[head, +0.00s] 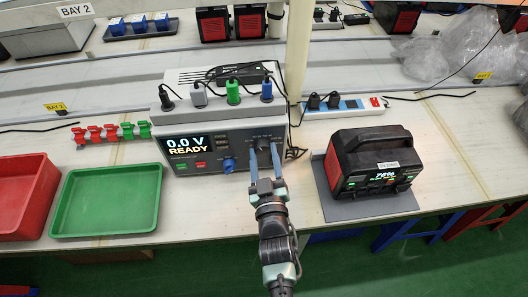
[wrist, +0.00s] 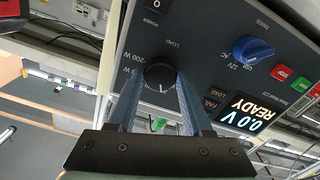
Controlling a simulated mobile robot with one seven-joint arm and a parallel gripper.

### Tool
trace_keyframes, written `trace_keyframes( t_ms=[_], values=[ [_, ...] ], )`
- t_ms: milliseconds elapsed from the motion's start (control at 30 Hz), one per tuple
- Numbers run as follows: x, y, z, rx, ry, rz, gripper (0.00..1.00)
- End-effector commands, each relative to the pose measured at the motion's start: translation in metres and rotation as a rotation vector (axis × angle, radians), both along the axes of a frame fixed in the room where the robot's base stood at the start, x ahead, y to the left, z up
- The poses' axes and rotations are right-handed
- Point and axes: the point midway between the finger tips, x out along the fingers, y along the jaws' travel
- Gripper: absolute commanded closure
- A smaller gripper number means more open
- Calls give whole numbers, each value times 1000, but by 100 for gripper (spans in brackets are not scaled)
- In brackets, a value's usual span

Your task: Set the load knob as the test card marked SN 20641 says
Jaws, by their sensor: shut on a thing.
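The tester (head: 225,120) stands on the bench, its screen reading 0.0 V READY. Its black load knob (wrist: 160,76) is in the upper middle of the wrist view, beside the word LOAD and wattage marks including 200 W. A pale line on the knob points down in that view. My gripper (head: 264,150) is shut on the knob, one blue-grey finger on each side; it also shows in the wrist view (wrist: 158,84). In the head view the fingers largely hide the knob. I cannot make out a test card marked SN 20641.
A blue range knob (wrist: 253,49) is beside the load knob. A black and red power station (head: 372,162), reading about 76%, stands on a grey mat at right. Green (head: 107,200) and red (head: 22,195) trays are at left. Plugs and cables top the tester.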

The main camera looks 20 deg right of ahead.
Motion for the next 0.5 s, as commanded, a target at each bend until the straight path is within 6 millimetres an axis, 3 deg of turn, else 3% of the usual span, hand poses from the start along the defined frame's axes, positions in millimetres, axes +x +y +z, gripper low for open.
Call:
trace_keyframes(
  t_ms=[500],
  values=[
    [0,0,0,464,-132,1,100]
  ],
)
